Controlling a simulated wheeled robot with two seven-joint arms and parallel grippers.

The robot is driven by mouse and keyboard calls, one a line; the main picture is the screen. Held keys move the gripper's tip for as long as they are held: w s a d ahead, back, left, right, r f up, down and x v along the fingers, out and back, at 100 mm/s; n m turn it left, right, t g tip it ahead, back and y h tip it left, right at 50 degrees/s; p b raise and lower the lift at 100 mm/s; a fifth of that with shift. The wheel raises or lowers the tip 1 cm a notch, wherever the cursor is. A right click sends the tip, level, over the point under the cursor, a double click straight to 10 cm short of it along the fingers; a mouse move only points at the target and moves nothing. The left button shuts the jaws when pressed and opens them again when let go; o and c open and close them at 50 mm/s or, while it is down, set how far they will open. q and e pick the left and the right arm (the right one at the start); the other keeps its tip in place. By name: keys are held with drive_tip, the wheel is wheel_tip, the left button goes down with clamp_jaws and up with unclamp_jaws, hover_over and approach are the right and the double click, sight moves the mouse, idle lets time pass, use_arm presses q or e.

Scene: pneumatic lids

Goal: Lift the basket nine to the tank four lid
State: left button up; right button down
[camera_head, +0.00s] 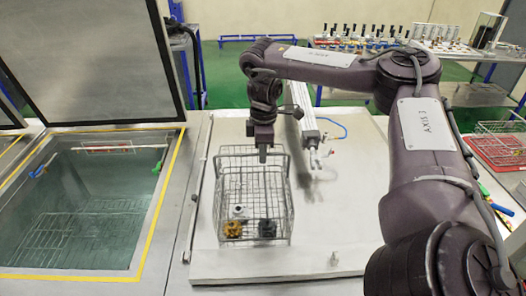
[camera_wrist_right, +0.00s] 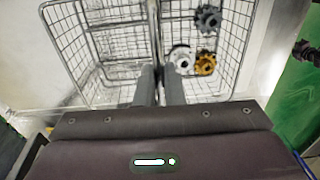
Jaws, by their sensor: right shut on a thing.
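A wire basket (camera_head: 284,200) holds a white, a yellow and a dark gear-like part. It is in the middle of the head view, over the closed, flat grey lid (camera_head: 350,225). I cannot tell whether its bottom touches the lid. My right gripper (camera_head: 263,155) is shut on the basket's upper wire handle from above. In the right wrist view, the two fingers (camera_wrist_right: 159,88) pinch the handle, with the basket (camera_wrist_right: 75,55) upright beyond them. My left gripper is not in view. I can read no number on the basket or lid.
An open tank (camera_head: 75,215) of liquid lies left, with a wire rack inside and a raised lid (camera_head: 85,60) behind. A pneumatic cylinder (camera_head: 302,115) stands behind the basket. Another basket (camera_head: 498,145) is at the right. The lid's right part is clear.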

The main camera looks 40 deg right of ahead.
drive_tip(key=shift+f, duration=0.4)
drive_tip(key=shift+s+a+f+b, duration=0.1)
drive_tip(key=shift+s+f+b, duration=0.3)
drive_tip(key=shift+f, duration=0.2)
idle(0.5)
drive_tip(key=c, duration=1.5)
unclamp_jaws()
drive_tip(key=shift+w, duration=0.35)
drive_tip(key=shift+o, duration=0.2)
drive_tip(key=shift+s, duration=0.1)
wheel_tip(320, 180, up, 8)
drive_tip(key=shift+f+p, duration=0.1)
drive_tip(key=shift+p, duration=0.8)
drive_tip(key=shift+d, duration=0.2)
